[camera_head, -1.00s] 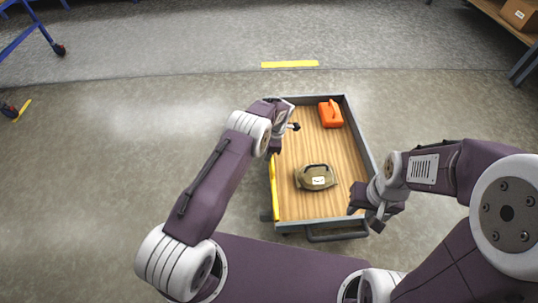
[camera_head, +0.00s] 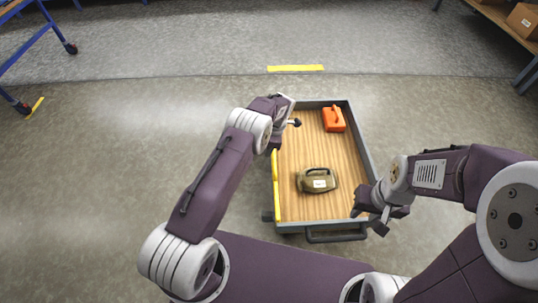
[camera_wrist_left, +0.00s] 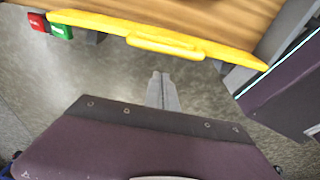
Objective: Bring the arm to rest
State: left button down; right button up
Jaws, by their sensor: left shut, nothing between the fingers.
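My left arm reaches over the left side of a cart (camera_head: 362,136) with a wooden deck. Its gripper (camera_head: 275,147) is small and partly hidden by the wrist in the head view. In the left wrist view the fingers (camera_wrist_left: 161,78) are shut and empty, pointing at a yellow piece (camera_wrist_left: 165,40) along the cart's edge, apart from it in the picture. The yellow piece also shows in the head view (camera_head: 275,180). My right gripper (camera_head: 368,217) is at the cart's near right corner; its finger gap is not clear.
On the deck are an orange container (camera_head: 333,119) at the far end and an olive case (camera_head: 318,181) nearer. A handle (camera_head: 337,238) sticks out in front. Red and green tags (camera_wrist_left: 48,26) lie beside the yellow piece. A blue frame (camera_head: 45,50) stands far left; the left floor is clear.

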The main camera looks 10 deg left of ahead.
pick_arm(q)
jog(key=r, duration=0.1)
jog(key=d+r, duration=0.1)
jog(key=r, duration=0.1)
jog(key=d+r+p, duration=0.1)
jog(key=shift+w+d+r, duration=0.15)
jog(key=shift+w+r, duration=0.1)
jog(key=shift+r, duration=0.05)
